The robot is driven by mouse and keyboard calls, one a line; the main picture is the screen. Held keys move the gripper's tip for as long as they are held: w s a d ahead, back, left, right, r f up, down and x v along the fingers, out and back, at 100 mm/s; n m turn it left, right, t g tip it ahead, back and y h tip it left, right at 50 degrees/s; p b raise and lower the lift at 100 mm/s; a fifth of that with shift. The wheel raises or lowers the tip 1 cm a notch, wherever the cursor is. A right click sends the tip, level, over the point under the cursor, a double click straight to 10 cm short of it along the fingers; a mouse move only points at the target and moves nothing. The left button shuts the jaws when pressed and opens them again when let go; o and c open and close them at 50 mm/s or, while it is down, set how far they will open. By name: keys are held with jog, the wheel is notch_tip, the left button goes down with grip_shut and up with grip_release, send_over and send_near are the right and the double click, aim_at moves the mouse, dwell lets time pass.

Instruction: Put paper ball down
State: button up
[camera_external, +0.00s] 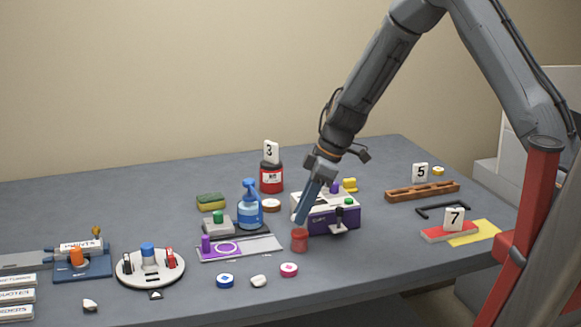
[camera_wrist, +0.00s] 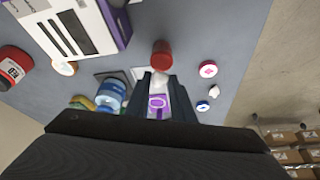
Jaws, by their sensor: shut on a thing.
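My gripper (camera_external: 301,218) reaches down over the middle of the table, just above a small red cup (camera_external: 300,241). In the wrist view the fingers (camera_wrist: 160,88) are shut on a small white lump, the paper ball (camera_wrist: 161,82), held between the fingertips. The red cup also shows in the wrist view (camera_wrist: 162,50), just beyond the tips. The fingers partly hide the ball. Another white crumpled lump (camera_external: 258,281) lies on the table between a blue disc (camera_external: 225,281) and a pink disc (camera_external: 289,270).
A purple and white box machine (camera_external: 345,222) stands close behind and right of my gripper. A blue spray bottle (camera_external: 249,208) and a purple-marked plate (camera_external: 262,247) are on the left. The table front right of the pink disc is clear.

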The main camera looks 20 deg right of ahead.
jog(key=shift+f, duration=1.15)
jog(key=shift+f, duration=0.15)
jog(key=o, duration=1)
